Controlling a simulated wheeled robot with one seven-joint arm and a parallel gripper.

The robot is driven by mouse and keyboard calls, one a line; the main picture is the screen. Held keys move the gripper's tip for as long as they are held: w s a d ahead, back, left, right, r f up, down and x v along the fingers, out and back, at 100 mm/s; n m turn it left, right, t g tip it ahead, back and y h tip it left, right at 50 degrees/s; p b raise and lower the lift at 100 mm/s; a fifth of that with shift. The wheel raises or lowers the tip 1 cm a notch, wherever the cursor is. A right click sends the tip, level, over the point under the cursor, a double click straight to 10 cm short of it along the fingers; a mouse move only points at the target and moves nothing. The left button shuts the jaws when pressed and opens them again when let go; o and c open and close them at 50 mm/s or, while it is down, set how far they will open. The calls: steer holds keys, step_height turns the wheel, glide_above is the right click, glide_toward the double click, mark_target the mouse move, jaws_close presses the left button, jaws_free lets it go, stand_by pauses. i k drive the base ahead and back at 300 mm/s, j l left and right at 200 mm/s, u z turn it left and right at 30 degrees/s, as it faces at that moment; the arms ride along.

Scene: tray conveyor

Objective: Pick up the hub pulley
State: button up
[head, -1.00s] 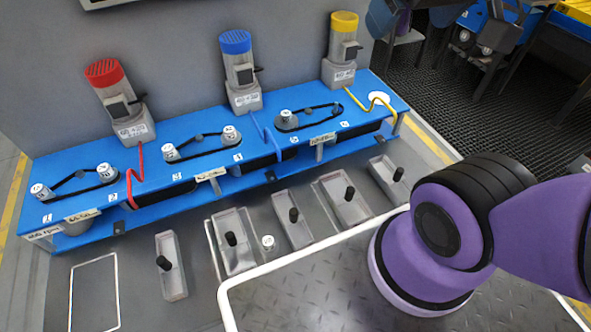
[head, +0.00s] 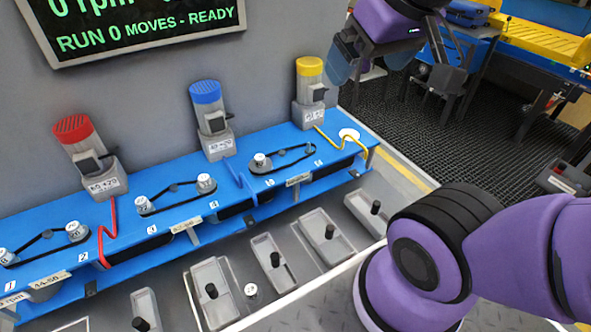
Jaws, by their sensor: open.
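Several small grey pulleys with white labelled tops sit on the blue bench, most joined by black belts. One pulley (head: 205,184) is near the bench's middle and another (head: 76,232) is to its left. A loose small pulley with a white top (head: 251,290) stands among the grey trays in front. I cannot tell which of these is the hub pulley. My gripper (head: 396,78) is at the upper right, open, its dark fingers spread wide. It looks empty and is apart from the bench and the pulleys.
The blue bench (head: 110,262) carries red, blue and yellow capped motors. Several grey trays with black pegs, such as one tray (head: 328,246), stand in front. A screen (head: 140,25) reads "RUN 0 MOVES - READY". A yellow-topped conveyor (head: 545,45) is at the back right.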

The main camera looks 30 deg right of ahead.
mark_target(252, 294)
steer(key=k, duration=0.55)
steer(key=k+l+u, duration=0.1)
steer(key=u, duration=1.4)
steer(key=k+l+u, duration=0.1)
steer(key=l, duration=0.25)
steer(key=k+l, duration=0.25)
steer(key=k+l+u, duration=0.15)
steer(key=l, duration=0.25)
